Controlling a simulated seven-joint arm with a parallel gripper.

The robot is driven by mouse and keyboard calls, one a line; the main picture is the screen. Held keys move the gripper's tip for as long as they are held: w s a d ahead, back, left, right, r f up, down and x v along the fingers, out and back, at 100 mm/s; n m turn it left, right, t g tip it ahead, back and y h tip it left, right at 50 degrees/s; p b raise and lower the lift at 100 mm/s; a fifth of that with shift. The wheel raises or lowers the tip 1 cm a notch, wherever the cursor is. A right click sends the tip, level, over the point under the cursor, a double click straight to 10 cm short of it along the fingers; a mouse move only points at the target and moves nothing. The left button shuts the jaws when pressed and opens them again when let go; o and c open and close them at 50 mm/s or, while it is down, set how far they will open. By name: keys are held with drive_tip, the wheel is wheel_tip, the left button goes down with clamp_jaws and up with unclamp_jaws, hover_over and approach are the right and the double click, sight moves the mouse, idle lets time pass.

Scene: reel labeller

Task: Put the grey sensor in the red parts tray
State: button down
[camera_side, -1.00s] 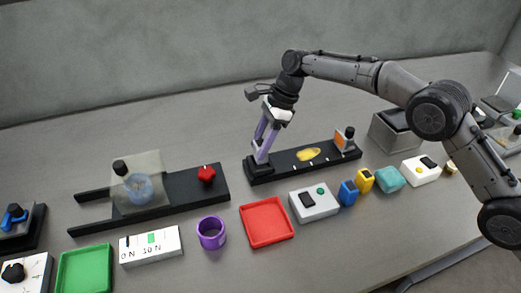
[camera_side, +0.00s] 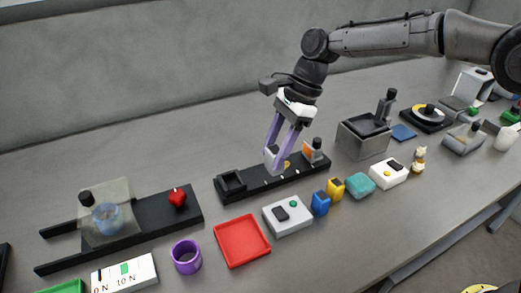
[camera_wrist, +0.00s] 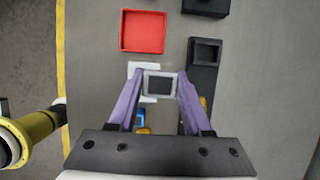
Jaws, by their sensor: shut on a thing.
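My gripper (camera_side: 274,158) is shut on the grey sensor (camera_side: 271,158), holding it in the air above the middle of a long black fixture (camera_side: 226,197). In the wrist view the sensor (camera_wrist: 159,85) is a light grey square with a dark face, between the purple fingers of my gripper (camera_wrist: 159,87). The red parts tray (camera_side: 242,241) lies on the table in front of the fixture, left of the gripper. In the wrist view the tray (camera_wrist: 143,31) is at the top, and empty.
The fixture's left socket (camera_side: 232,181) is empty. A white box with buttons (camera_side: 288,216) stands right of the tray, with blue (camera_side: 320,203) and yellow (camera_side: 335,188) blocks beyond. A grey box (camera_side: 363,140) is at the back.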

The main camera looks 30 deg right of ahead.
drive_tip(key=shift+s+d+r, duration=0.1)
drive_tip(key=shift+s+r, duration=0.05)
drive_tip(key=s+a+f, duration=0.1)
drive_tip(key=s+f, duration=0.1)
drive_tip(key=s, duration=1.3)
drive_tip(key=w+a+f, duration=0.2)
drive_tip(key=w+a, duration=0.1)
drive_tip(key=w+a+f, duration=0.5)
drive_tip(key=w+f, duration=0.1)
drive_tip(key=w, duration=0.1)
drive_tip(key=shift+a+f, duration=0.2)
drive_tip(key=shift+a, duration=0.2)
drive_tip(key=shift+w+a+f, duration=0.35)
drive_tip(key=shift+w+f, duration=0.1)
drive_tip(key=shift+f, duration=1.7)
drive_tip(key=shift+f, duration=0.1)
